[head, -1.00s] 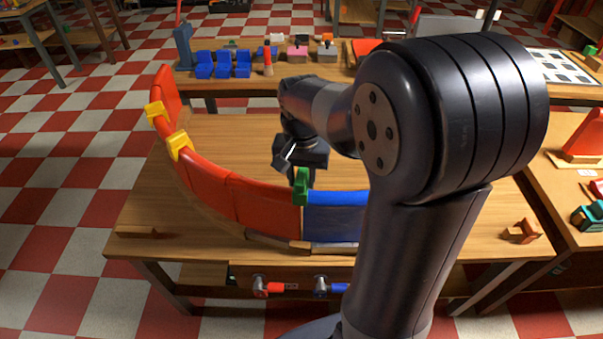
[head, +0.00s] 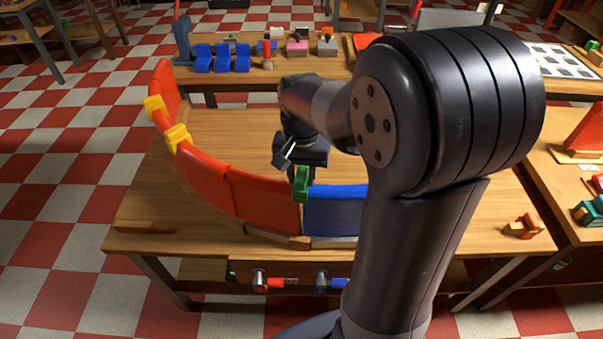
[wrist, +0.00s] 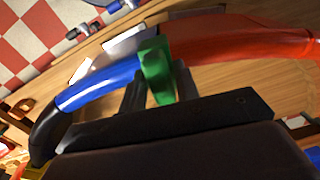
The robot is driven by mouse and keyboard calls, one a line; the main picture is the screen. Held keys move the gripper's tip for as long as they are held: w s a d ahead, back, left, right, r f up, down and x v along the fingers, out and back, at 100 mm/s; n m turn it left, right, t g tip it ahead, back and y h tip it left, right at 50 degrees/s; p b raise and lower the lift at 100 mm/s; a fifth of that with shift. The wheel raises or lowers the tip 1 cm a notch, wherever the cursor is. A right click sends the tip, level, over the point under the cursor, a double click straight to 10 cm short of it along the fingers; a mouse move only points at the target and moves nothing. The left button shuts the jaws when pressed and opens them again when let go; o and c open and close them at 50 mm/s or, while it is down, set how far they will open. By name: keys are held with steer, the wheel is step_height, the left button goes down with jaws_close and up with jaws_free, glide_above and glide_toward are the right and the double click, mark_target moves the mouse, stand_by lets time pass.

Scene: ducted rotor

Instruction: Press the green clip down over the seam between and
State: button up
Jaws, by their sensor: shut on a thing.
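The green clip (head: 301,184) is at the seam between a red panel (head: 262,198) and the blue panel (head: 335,209) of the curved wall. My gripper (head: 300,168) is just above and behind the clip. In the wrist view my gripper (wrist: 157,92) is shut on the green clip (wrist: 157,70), with a dark finger on each side. The wrist view also shows the blue panel (wrist: 100,88) to the left and the red panel (wrist: 235,46) to the right of it. I cannot tell how deeply the clip sits over the seam.
Yellow clips (head: 177,137) sit on the red wall's left part. My arm hides the wall right of the blue panel. Blue blocks (head: 222,58) stand on the back table. A wooden block (head: 137,226) lies at the front left; the tabletop inside the curve (head: 235,130) is bare.

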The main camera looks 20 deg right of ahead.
steer(key=shift+f, duration=0.2)
steer(key=o, duration=1)
step_height(320, 180, up, 11)
steer(key=shift+f, duration=0.1)
step_height(320, 180, down, 11)
steer(key=shift+r, duration=0.35)
stand_by(0.5)
